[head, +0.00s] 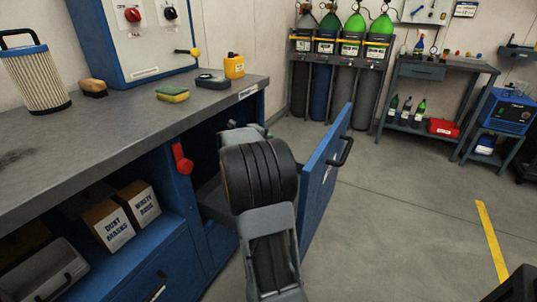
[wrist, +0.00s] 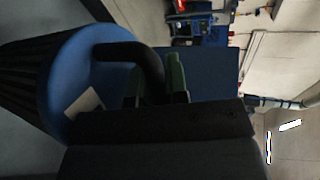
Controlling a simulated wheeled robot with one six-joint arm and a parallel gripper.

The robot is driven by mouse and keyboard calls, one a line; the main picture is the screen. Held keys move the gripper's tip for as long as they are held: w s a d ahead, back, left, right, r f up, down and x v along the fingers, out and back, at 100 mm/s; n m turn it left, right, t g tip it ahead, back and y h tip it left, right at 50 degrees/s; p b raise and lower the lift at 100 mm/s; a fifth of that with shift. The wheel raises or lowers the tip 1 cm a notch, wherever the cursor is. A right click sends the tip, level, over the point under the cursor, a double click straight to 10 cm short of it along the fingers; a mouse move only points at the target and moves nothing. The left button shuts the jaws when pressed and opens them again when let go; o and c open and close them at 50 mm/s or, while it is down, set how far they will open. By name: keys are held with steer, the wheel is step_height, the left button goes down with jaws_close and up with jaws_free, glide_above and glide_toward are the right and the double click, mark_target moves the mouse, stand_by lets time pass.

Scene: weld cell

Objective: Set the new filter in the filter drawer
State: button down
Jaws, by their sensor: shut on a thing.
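A filter with a blue cap (wrist: 62,85), dark-looking pleats and a black loop handle (wrist: 125,52) fills the left of the wrist view. My gripper (wrist: 157,88) is shut on that handle. A pale label lies on the cap. The filter drawer (head: 325,185) stands open in the head view, its blue front with a black handle to the right. My arm reaches over the drawer and hides my gripper, the held filter and most of the drawer's inside. Another filter (head: 37,80), with cream pleats and a black handle, stands upright on the bench at the left.
The bench (head: 95,130) carries a brush (head: 94,88), a sponge (head: 173,94), a dark item (head: 212,80) and a yellow bottle (head: 234,66). A red lever (head: 182,158) sits on the cabinet beside the drawer opening. Gas cylinders stand behind. Floor right of the drawer is clear.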

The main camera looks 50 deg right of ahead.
steer(key=shift+w+d+f+b, duration=0.3)
steer(key=shift+d+f, duration=0.2)
steer(key=shift+f, duration=0.15)
steer(key=shift+w+d+f+b, duration=0.15)
steer(key=shift+d+f+b, duration=0.1)
steer(key=shift+d+f, duration=0.3)
steer(key=shift+f+b, duration=1.05)
steer(key=shift+f, duration=0.65)
steer(key=c, duration=1.1)
jaws_free()
steer(key=shift+p+v, duration=1.7)
steer(key=shift+v, duration=4.3)
